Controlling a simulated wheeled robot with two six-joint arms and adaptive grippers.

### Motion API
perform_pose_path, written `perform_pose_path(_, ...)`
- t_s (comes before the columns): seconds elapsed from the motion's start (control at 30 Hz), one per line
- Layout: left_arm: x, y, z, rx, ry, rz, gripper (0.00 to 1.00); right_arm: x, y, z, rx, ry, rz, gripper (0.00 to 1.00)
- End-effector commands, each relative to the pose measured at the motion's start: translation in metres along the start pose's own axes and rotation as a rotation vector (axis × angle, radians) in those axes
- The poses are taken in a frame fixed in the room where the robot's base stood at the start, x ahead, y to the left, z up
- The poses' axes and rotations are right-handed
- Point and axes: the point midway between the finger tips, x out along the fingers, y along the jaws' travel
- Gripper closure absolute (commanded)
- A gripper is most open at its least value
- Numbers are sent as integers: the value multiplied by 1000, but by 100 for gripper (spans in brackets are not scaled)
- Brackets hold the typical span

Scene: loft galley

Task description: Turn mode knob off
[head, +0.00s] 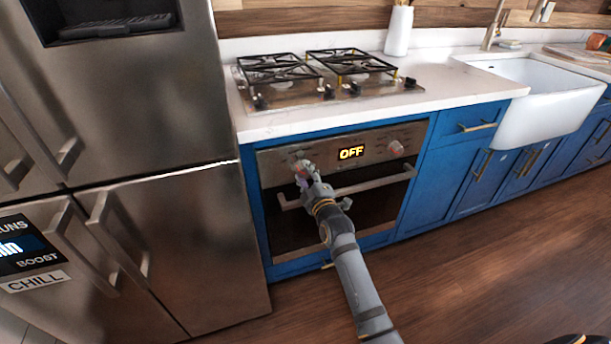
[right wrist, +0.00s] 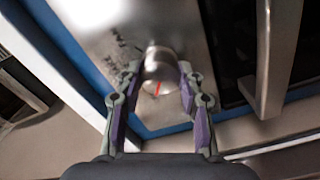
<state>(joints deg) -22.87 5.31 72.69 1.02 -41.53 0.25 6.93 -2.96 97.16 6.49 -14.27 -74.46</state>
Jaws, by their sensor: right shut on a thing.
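The oven (head: 330,200) is set in the blue cabinets under the hob, and its lit display (head: 351,153) reads OFF. My right gripper (head: 304,172) reaches the knob at the left of the oven panel and largely covers it in the head view. In the right wrist view that knob (right wrist: 160,66), silver with a red mark on its face, sits between the fingers of my right gripper (right wrist: 159,82), which are shut on it. Small printed marks beside it are too blurred to read. A second knob (head: 396,148) is at the panel's right and is untouched. My left gripper is out of view.
The oven handle (head: 375,184) runs across just below the panel, close to my right gripper. The steel fridge (head: 190,230) stands to the left. The gas hob (head: 320,78) and white sink (head: 545,95) are above and right. The wooden floor (head: 470,270) is clear.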

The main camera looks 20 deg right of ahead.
Motion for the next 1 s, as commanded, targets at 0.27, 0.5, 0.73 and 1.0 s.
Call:
perform_pose_path(0.27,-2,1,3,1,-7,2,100,0,-1,0,-96,0,-1,94)
perform_pose_path(0.5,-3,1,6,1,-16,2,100,0,-1,0,-121,0,-1,94)
perform_pose_path(0.73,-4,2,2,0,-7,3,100,0,-1,0,-122,-1,-1,94)
perform_pose_path(1.0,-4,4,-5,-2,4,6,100,0,-1,0,-121,0,-1,39)
